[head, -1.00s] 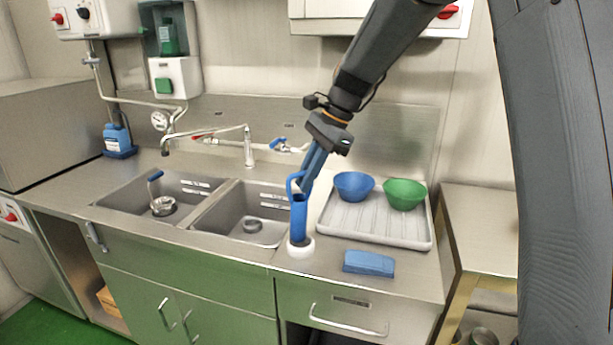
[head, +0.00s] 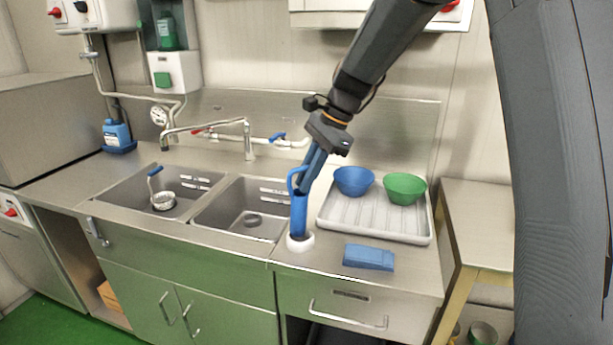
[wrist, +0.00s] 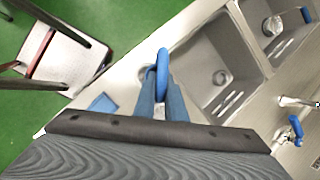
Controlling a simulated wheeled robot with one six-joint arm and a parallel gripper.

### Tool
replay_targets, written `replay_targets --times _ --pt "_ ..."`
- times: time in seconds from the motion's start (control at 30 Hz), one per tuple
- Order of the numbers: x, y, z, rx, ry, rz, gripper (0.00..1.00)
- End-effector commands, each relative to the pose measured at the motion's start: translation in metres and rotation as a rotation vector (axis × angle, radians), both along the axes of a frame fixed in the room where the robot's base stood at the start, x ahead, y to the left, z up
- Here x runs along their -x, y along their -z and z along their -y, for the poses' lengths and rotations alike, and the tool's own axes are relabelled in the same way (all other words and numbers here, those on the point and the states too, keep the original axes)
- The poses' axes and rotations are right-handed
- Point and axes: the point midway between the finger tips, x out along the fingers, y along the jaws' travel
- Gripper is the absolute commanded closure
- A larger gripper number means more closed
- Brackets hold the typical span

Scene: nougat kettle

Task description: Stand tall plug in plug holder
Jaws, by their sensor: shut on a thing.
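The tall plug (head: 299,214) is a blue upright tube with a loop handle at its top. Its foot is at the white round plug holder (head: 300,242) on the counter, right of the sinks; I cannot tell how deep it sits. My gripper (head: 301,186) comes down from the upper right and is shut on the plug's handle.
A grey tray (head: 375,222) with a blue bowl (head: 354,181) and a green bowl (head: 405,188) stands just right. A blue folded cloth (head: 368,257) lies in front of it. A tap (head: 248,140) stands behind.

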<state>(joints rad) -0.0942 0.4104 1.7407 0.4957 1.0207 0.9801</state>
Motion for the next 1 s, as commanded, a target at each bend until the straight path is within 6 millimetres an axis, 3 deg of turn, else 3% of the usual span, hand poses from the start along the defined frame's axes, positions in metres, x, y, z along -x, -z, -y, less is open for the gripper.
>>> replay_targets --times 0.17,0.2,0.33,0.67,1.0 --pt "0.002 0.007 0.0 0.003 -0.001 -0.01 1.0" --pt "0.002 0.007 0.0 0.003 -0.001 -0.009 0.88" --pt "0.002 0.006 0.0 0.002 0.0 -0.008 0.68" --pt "0.0 -0.001 0.002 0.001 0.001 -0.003 0.68" --pt "-0.001 -0.048 0.024 0.0 0.001 -0.002 0.68"
